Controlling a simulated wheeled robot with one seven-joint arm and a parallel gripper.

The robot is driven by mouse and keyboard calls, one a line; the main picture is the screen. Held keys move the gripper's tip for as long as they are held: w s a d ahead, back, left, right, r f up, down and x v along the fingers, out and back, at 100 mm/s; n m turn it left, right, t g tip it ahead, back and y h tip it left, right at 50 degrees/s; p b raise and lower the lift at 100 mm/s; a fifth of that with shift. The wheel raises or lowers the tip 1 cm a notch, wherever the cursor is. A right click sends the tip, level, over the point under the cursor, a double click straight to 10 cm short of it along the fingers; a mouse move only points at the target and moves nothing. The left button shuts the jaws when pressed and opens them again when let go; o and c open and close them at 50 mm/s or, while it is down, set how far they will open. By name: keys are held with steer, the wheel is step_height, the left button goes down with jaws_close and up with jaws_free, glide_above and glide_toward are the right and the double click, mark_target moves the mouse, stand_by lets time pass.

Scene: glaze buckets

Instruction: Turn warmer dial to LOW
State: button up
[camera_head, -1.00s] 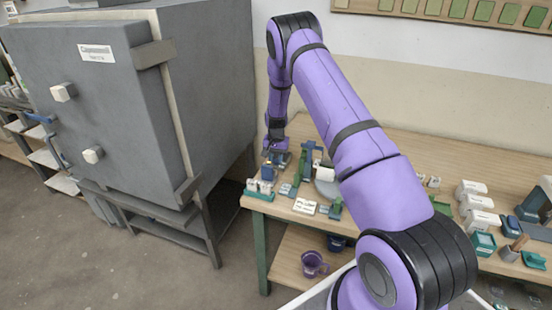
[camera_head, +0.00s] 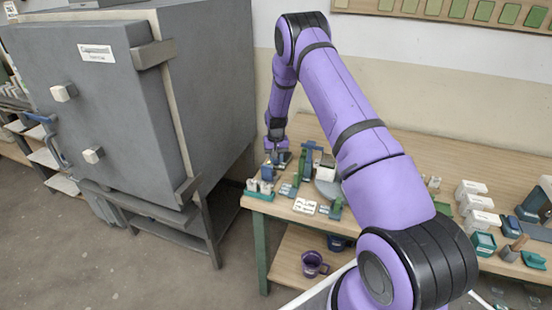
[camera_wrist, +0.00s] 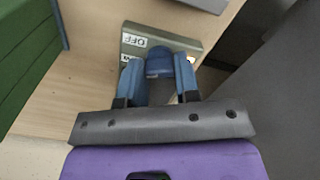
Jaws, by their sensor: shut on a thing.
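The warmer's grey-green front panel (camera_wrist: 133,30) shows in the wrist view, with a white label reading OFF at its upper left. A blue dial (camera_wrist: 160,62) sits on this panel. My gripper (camera_wrist: 159,72) is around the dial, with one blue finger on each side, shut on it. Part of another label shows at the left finger, and the dial's lower part and pointer are hidden, so I cannot tell its setting. In the head view my gripper (camera_head: 277,148) is small at the table's left end, over the warmer, which is hard to make out there.
The wooden table (camera_head: 400,150) holds several small items near my gripper. White containers (camera_head: 472,190) stand at the right. A large grey kiln (camera_head: 130,90) stands left of the table. A purple mug (camera_head: 312,264) sits on the lower shelf. A green block (camera_wrist: 25,55) lies left in the wrist view.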

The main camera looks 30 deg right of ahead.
steer(key=o, duration=0.9)
step_height(320, 180, up, 11)
steer(key=shift+f, duration=0.1)
stand_by(0.4)
